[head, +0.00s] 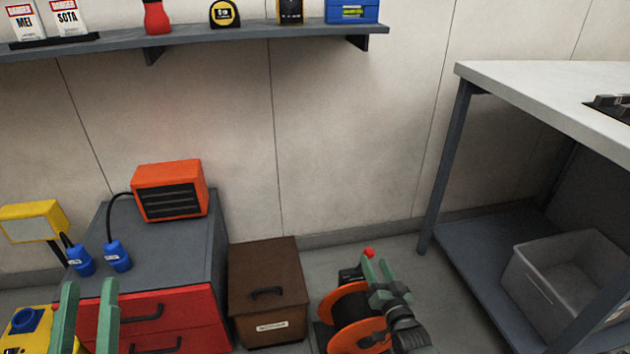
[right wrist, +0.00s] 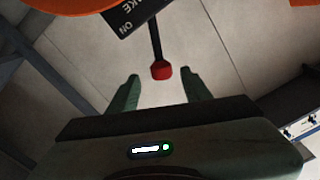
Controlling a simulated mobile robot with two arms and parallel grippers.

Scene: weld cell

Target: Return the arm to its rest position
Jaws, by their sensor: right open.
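My right gripper (head: 378,262) is low at the bottom centre-right of the head view, in front of an orange reel (head: 352,304). Its green fingers are apart and empty. In the right wrist view the red knob (right wrist: 161,70) of a black lever shows in the gap between the fingertips, with no visible grip on it. The knob also shows in the head view (head: 368,252) beside the fingertips. A black label with "ON" (right wrist: 128,16) is near the lever. My left gripper (head: 86,288) is at the bottom left, its two green fingers apart with nothing seen between them.
A brown box (head: 268,282) stands between the reel and a red-drawer cabinet (head: 180,310). An orange heater-like unit (head: 170,190) and blue plugs (head: 117,256) are on the cabinet. A workbench (head: 540,90) with a grey bin (head: 535,285) below stands right. A shelf (head: 200,38) runs above.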

